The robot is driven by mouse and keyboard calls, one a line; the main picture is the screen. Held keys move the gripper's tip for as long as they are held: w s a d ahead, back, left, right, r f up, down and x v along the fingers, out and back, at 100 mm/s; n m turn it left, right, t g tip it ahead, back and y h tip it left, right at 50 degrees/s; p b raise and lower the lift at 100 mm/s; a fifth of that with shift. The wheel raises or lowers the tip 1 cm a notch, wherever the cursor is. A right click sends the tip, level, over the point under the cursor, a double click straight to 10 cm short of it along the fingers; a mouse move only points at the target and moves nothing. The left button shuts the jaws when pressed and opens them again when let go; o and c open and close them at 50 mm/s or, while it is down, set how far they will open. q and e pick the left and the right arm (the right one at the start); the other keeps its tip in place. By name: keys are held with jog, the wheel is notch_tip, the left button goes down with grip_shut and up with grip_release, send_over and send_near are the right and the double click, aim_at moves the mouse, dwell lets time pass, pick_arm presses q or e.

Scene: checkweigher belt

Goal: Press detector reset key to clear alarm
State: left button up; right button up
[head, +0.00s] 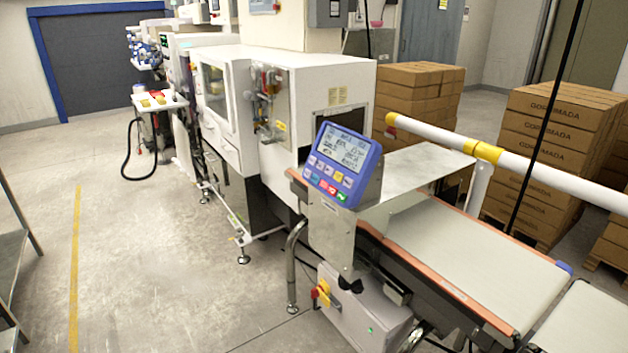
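A blue control panel (341,166) stands tilted on a metal bracket beside the conveyor, with a grey display (346,147) lit in its upper part. Several small keys sit below the display, including a red key (332,190) and a green key (342,196) near the lower edge. The key labels are too small to read, so I cannot tell which one is the detector reset key. Neither of my grippers shows in the head view.
A conveyor belt (465,252) runs to the lower right from a white machine (225,100). A white rail with yellow bands (545,165) crosses at right. Stacked cartons (550,140) stand behind. A grey box with a red-yellow switch (325,292) sits below the panel. Floor at left is clear.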

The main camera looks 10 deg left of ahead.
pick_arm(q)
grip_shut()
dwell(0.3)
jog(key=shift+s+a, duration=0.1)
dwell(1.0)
